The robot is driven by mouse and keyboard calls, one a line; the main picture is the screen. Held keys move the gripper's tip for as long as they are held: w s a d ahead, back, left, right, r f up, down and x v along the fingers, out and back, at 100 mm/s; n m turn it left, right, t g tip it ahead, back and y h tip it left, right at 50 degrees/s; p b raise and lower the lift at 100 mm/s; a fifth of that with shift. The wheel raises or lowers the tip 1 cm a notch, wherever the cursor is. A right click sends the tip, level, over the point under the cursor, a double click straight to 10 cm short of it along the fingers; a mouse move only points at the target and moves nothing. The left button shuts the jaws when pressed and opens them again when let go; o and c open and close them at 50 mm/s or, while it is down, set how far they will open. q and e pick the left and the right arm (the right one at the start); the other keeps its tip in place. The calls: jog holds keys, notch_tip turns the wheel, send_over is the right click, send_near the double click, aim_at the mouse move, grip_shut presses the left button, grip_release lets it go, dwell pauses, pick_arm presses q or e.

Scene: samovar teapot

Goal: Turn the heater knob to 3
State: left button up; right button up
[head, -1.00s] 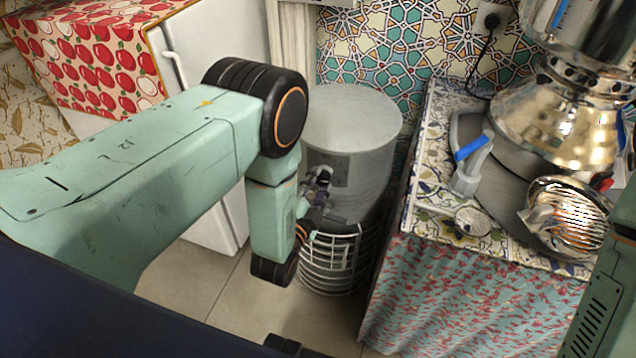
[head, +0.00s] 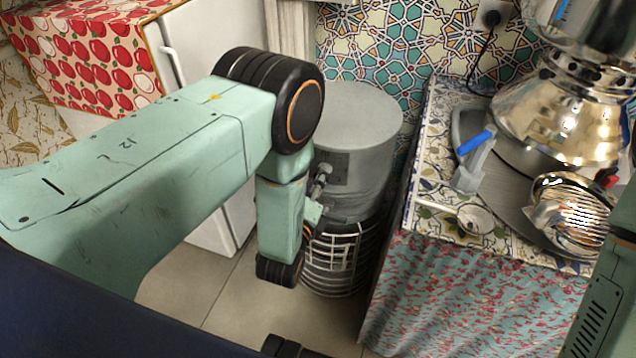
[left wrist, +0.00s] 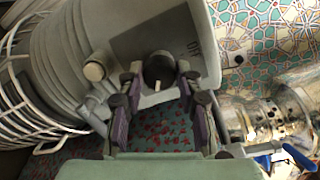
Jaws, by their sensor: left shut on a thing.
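The heater (head: 350,125) is a grey cylinder with a white wire guard below, standing on the floor at the middle of the head view. Its dark control panel faces my left arm. In the left wrist view the dark round heater knob (left wrist: 158,68) sits on this panel with a pale pointer mark toward the picture's bottom. My left gripper (left wrist: 158,80) is shut on the knob, one finger on each side. In the head view the left gripper (head: 319,186) is small at the panel and partly hides it. The number 3 is not readable. My right gripper is out of view.
A pale round knob or stub (left wrist: 95,70) sticks out beside the heater knob. A tiled counter (head: 425,200) with a metal samovar (head: 555,110) stands close to the heater's right. A white fridge (head: 225,50) is left. The floor before the heater is clear.

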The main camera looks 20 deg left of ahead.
pick_arm(q)
jog(key=shift+m+b, duration=0.35)
jog(key=shift+m, duration=0.75)
jog(key=shift+r, duration=0.1)
jog(key=shift+w, duration=0.1)
jog(key=o, duration=1.2)
jog(key=shift+c, duration=0.2)
jog(key=s, duration=0.7)
jog(key=shift+s+r, duration=0.15)
jog(key=shift+s, duration=0.15)
jog(key=shift+d, duration=0.1)
jog(key=shift+c, duration=0.3)
